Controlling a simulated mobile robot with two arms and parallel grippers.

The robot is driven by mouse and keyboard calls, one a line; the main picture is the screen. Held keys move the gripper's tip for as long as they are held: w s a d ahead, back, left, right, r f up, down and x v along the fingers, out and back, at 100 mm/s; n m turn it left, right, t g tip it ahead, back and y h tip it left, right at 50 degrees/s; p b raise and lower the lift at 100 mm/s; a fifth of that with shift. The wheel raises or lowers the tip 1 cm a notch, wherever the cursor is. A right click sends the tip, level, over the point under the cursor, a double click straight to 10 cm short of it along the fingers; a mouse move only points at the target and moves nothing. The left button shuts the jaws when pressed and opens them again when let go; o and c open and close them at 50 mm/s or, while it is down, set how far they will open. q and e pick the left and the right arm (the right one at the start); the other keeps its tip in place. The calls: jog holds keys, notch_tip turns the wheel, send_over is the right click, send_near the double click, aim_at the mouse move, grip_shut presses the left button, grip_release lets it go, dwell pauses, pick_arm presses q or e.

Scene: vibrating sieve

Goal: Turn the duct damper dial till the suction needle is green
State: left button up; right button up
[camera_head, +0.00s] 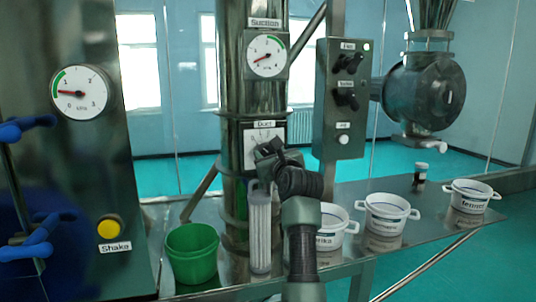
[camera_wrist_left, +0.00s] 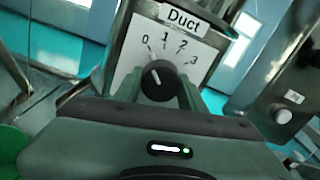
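The suction gauge (camera_head: 266,55) is a round white dial on the steel column. Its red needle points to the lower left, away from the green arc at the upper right. Below it is the duct plate (camera_head: 251,146), largely covered by my left gripper (camera_head: 266,153). In the left wrist view, the black duct damper dial (camera_wrist_left: 159,80) sits on the plate marked 0 to 3. Its white line leans up and left, near the 0 end. My left fingers (camera_wrist_left: 160,92) flank the dial closely; whether they press on it is unclear. My right gripper is not in view.
A second gauge (camera_head: 80,92) and a yellow Shake button (camera_head: 109,229) are at the left. A control box (camera_head: 342,100) stands right of the column. A green bucket (camera_head: 191,252), a clear ribbed cylinder (camera_head: 260,230) and white tubs (camera_head: 388,214) stand around the arm.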

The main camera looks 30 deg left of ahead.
pick_arm(q)
grip_shut()
jog(key=shift+m, duration=0.3)
jog(key=shift+r+m+p, duration=0.1)
jog(key=shift+m+p, duration=0.4)
jog(key=shift+p, duration=0.1)
jog(key=m+p, duration=0.2)
jog(key=m, duration=0.1)
jog(key=shift+a, duration=0.1)
jog(key=shift+s+m+p, duration=0.1)
jog(key=shift+m+p, duration=0.35)
jog(key=shift+m, duration=0.15)
jog(key=o, duration=1.4)
grip_release()
jog(key=shift+c, duration=0.2)
